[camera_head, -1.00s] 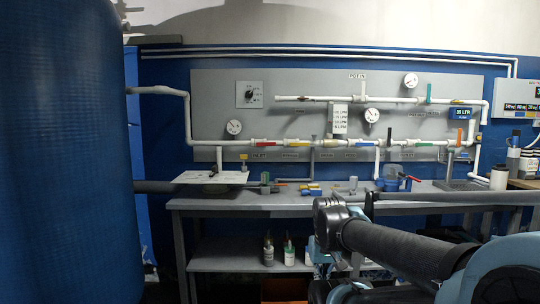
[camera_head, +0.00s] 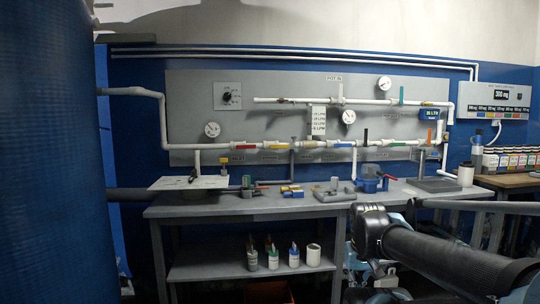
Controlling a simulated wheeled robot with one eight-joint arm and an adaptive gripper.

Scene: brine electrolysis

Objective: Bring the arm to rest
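My arm (camera_head: 440,255) reaches in from the lower right, a thick black tube ending in a dark joint (camera_head: 370,225) in front of the bench's right part. Light blue and dark parts of my arm show below that joint, cut off by the bottom edge. No gripper fingers can be made out. The arm hides part of the bench's lower right side.
A grey workbench (camera_head: 250,208) holds a white board (camera_head: 190,183), small tools and a blue container (camera_head: 370,184). Bottles (camera_head: 272,257) stand on its lower shelf. A piped panel (camera_head: 270,110) is behind. A large blue tank (camera_head: 45,150) fills the left. A side table (camera_head: 505,182) holds jars.

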